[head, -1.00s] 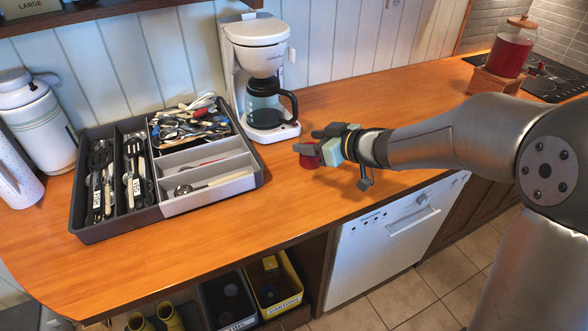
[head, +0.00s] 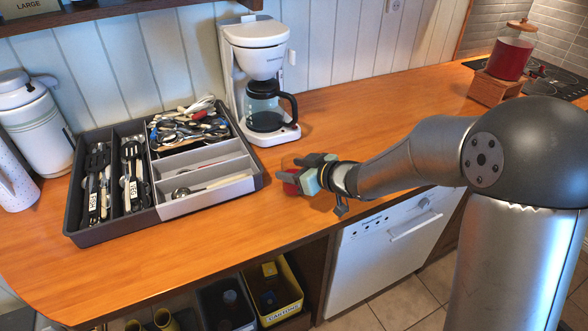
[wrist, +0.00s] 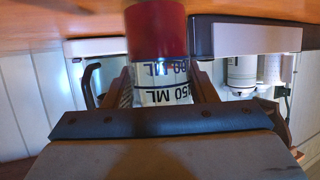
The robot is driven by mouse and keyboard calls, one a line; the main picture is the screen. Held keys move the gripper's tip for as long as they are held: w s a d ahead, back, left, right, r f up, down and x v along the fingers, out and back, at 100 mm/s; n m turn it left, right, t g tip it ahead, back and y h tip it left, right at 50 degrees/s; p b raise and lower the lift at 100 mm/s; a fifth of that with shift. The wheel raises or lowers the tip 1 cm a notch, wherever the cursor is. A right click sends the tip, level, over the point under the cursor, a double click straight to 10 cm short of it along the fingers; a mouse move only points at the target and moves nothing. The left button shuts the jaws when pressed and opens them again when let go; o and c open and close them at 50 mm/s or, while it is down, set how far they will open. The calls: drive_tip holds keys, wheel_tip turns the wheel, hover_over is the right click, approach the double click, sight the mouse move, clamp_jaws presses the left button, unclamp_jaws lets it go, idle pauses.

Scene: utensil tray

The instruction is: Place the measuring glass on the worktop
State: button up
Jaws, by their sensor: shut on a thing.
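The measuring glass (wrist: 160,80) is clear with dark ML markings and a red end (wrist: 156,30). My gripper (wrist: 163,92) is shut on its clear part, with one finger on each side. In the wrist view the worktop shows at the top, and the red end points towards it. Whether the red end touches the wood I cannot tell. In the head view the red end (head: 291,187) shows at the fingertips of my gripper (head: 303,179), low over the wooden worktop (head: 370,130). The fingers hide most of the glass there.
A grey utensil tray (head: 262,176) with cutlery lies just left of my gripper. A white coffee maker (head: 257,45) with a carafe (head: 268,105) stands behind it. A red pot (head: 508,58) on a wooden block is far right. The worktop's front edge is close.

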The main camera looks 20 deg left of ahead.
drive_tip(key=shift+f, duration=0.15)
drive_tip(key=o, duration=1.2)
drive_tip(key=shift+d+r, duration=0.15)
drive_tip(key=shift+r, duration=0.15)
drive_tip(key=v, duration=1.1)
drive_tip(key=shift+s+d+p, duration=0.2)
drive_tip(key=shift+d+p, duration=0.15)
drive_tip(key=shift+p, duration=0.05)
